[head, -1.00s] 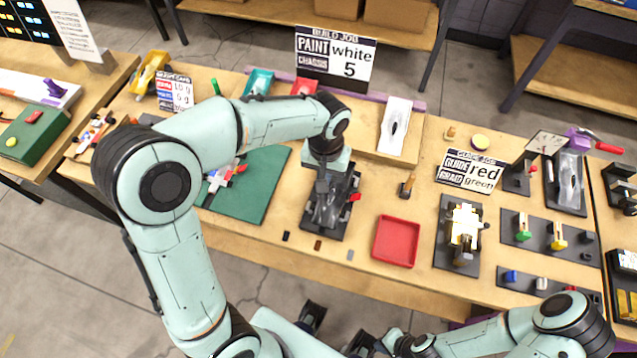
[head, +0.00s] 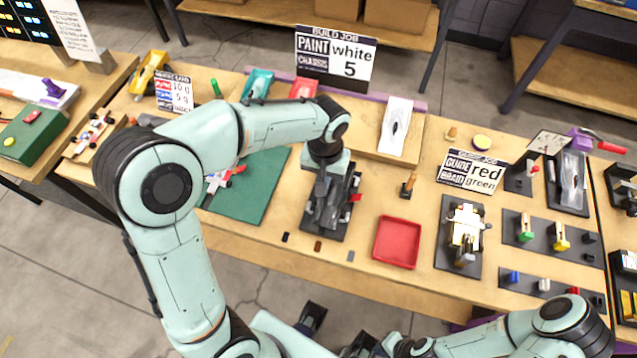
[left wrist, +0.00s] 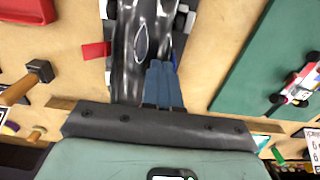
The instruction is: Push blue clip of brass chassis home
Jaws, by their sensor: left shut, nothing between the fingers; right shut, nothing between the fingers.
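My left gripper (head: 323,213) is shut and points down over a dark fixture (head: 345,228) that holds a glossy dark long body (left wrist: 131,62). A red tab (head: 355,197) sticks out at the fixture's side; it also shows in the left wrist view (left wrist: 96,50). In the left wrist view my blue-grey fingers (left wrist: 163,68) lie together beside the body, on the side away from the red tab. I cannot make out a blue clip there; the fingers cover that side. I cannot tell if they touch. My right gripper (head: 358,346) is low at the bottom edge, shut and empty.
A second dark fixture with a pale and gold chassis (head: 464,226) stands to the right. A red tray (head: 397,242) lies between the two fixtures. A green mat (head: 250,185) with a small model is to the left. Small loose pieces lie near the front edge.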

